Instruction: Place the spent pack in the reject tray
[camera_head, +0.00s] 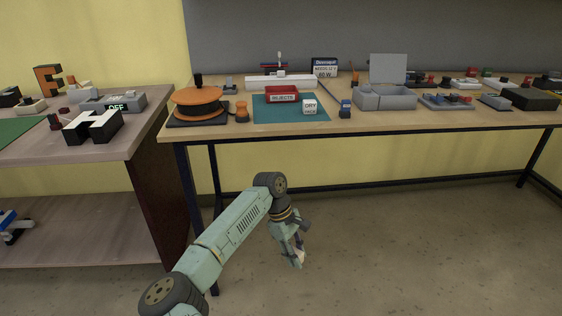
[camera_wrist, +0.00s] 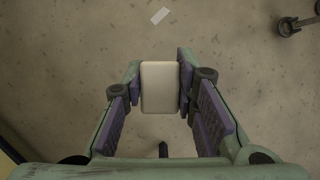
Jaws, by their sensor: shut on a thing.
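My gripper (camera_head: 297,256) hangs over the floor in front of the workbench, below the height of its top. In the wrist view my gripper (camera_wrist: 161,90) is shut on a plain pale pack (camera_wrist: 160,88), with a purple-padded finger on each side. No label shows on its visible face, so I cannot tell whether it is the spent pack. The red reject tray (camera_head: 283,98), marked REJECTS, stands on the bench, up and behind my gripper. A white block marked DRY PACK (camera_head: 309,106) stands on the teal mat beside the tray, to its right.
The teal mat (camera_head: 275,116) lies on the workbench (camera_head: 420,118). An orange spool (camera_head: 198,100) and a small orange part (camera_head: 241,110) stand left of it; a grey open-lidded box (camera_head: 385,97) stands right. The bench's front edge lies between gripper and tray.

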